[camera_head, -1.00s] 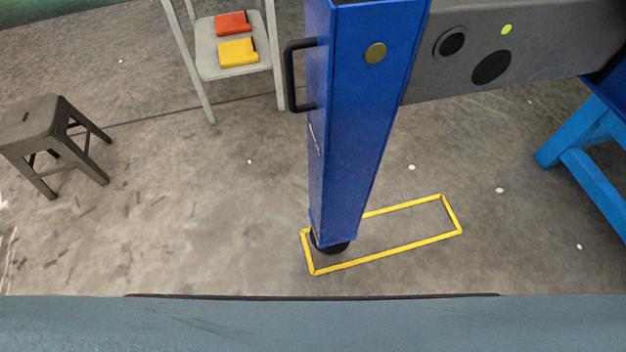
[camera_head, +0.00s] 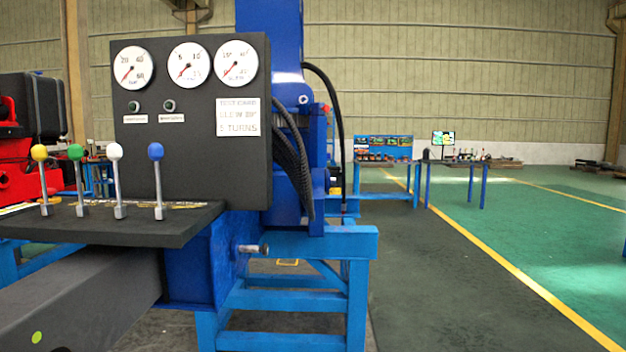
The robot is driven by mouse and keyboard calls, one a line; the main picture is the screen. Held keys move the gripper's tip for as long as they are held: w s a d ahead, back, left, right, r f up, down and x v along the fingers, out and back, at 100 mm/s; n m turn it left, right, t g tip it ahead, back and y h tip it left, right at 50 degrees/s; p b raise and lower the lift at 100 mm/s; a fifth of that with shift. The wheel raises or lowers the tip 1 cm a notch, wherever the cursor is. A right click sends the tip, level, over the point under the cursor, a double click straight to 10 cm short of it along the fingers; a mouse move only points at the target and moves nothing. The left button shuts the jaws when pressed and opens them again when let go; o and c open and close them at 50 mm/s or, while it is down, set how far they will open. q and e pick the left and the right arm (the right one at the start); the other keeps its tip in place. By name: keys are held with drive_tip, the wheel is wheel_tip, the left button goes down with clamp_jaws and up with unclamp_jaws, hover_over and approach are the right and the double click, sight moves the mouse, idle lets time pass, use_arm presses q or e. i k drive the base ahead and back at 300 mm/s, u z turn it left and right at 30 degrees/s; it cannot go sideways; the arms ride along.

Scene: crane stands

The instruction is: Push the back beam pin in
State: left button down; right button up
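A silver metal pin (camera_head: 253,249) sticks out of the face of the blue beam housing (camera_head: 205,265), low beside the control panel. Its outer end is visible and the rest is hidden in the housing. I cannot tell how deep it sits or whether it is the back beam pin. A dark grey beam (camera_head: 90,300) runs into the housing from the left. Neither of my grippers is in view.
A black panel (camera_head: 190,145) with gauges stands above a shelf of levers with coloured knobs (camera_head: 156,152). A blue stand (camera_head: 285,300) supports the housing. Black hoses (camera_head: 335,110) hang beside the blue column. Open floor (camera_head: 440,290) lies to the right.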

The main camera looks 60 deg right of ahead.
sight(262, 249)
drive_tip(key=u, duration=0.2)
drive_tip(key=k, duration=0.25)
drive_tip(key=z, duration=2.2)
drive_tip(key=i, duration=2.35)
drive_tip(key=u, duration=0.3)
